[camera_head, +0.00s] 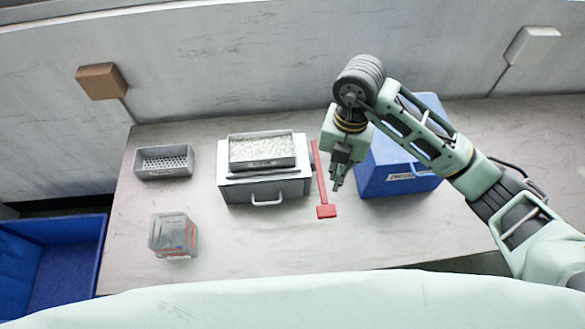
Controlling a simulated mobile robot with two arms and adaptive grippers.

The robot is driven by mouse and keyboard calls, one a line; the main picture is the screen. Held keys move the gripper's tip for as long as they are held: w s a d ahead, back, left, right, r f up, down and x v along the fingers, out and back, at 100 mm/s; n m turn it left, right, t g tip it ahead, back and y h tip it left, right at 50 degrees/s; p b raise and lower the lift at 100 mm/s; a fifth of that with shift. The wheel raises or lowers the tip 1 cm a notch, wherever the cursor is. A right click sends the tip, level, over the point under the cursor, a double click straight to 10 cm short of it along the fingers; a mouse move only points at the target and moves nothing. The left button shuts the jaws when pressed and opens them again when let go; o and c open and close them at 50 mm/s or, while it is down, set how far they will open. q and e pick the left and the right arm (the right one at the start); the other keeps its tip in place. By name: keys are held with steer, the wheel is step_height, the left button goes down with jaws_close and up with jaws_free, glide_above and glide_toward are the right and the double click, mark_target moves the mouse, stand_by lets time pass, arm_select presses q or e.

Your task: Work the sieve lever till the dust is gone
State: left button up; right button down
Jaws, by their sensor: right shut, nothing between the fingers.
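The sieve (262,150) is a grey tray full of pale granules, set on top of a white box-like unit (235,190) with a handle at its front. I cannot tell at this size whether dust lies among the granules. The red sieve lever (321,180) runs along the unit's right side and ends in a red block (326,211) toward me. My right gripper (337,187) is just right of the lever, pointing down, shut and empty. It looks apart from the lever, though the gap is hard to judge. My left gripper is out of view.
A blue box (395,165) stands close behind and right of my right gripper. A grey perforated tray (163,162) and a clear container with red marks (173,235) are on the left of the table (260,245). A blue bin (60,262) stands beyond the table's left edge.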

mark_target(327, 208)
arm_select(q)
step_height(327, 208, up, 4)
steer(key=p, duration=0.3)
arm_select(e)
steer(key=s, duration=0.1)
steer(key=s+a+f, duration=0.1)
steer(key=shift+s, duration=0.35)
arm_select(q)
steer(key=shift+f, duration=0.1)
arm_select(e)
steer(key=shift+f, duration=0.15)
arm_select(q)
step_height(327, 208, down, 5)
steer(key=b, duration=0.5)
arm_select(e)
steer(key=f, duration=0.6)
steer(key=shift+s+a+f, duration=0.2)
steer(key=shift+s+f, duration=0.1)
steer(key=shift+f, duration=0.05)
